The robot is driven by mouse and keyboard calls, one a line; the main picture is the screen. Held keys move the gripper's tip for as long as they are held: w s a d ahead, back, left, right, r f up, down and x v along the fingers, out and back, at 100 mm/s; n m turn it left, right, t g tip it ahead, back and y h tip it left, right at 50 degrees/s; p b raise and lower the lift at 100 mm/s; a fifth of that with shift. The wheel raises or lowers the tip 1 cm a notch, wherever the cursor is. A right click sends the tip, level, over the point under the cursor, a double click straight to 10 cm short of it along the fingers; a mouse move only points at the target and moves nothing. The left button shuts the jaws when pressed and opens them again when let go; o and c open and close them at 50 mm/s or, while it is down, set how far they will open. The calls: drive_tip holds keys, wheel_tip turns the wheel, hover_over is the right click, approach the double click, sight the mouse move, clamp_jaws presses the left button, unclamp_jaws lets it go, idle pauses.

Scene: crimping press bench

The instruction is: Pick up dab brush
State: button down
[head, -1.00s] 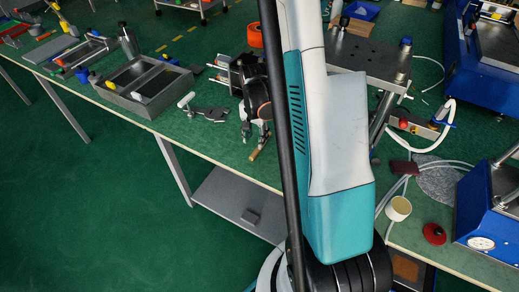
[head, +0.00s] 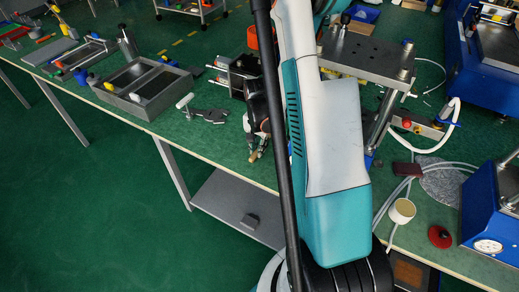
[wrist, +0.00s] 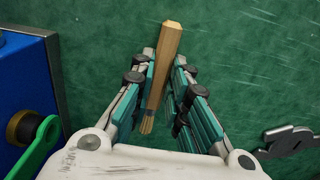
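The dab brush (wrist: 165,62) has a pale wooden handle and short bristles. In the wrist view it lies lengthwise between my fingertips, handle end away from the palm and bristles toward it. My gripper (wrist: 166,68) is shut on the handle, with a finger against each side. In the head view my gripper (head: 257,146) is over the front edge of the green bench, partly behind my arm. Only a small tan piece of the brush (head: 253,157) shows there. Its height above the bench is hard to tell.
A grey two-compartment tray (head: 143,87) and a grey clamp-like tool (head: 204,113) lie left of my gripper. A metal press plate (head: 368,55) stands to the right. A white cup (head: 402,211) and red disc (head: 440,237) are at the front right.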

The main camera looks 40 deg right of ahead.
wheel_tip(320, 180, up, 20)
drive_tip(key=p, duration=0.6)
drive_tip(key=shift+p, duration=0.4)
idle(0.5)
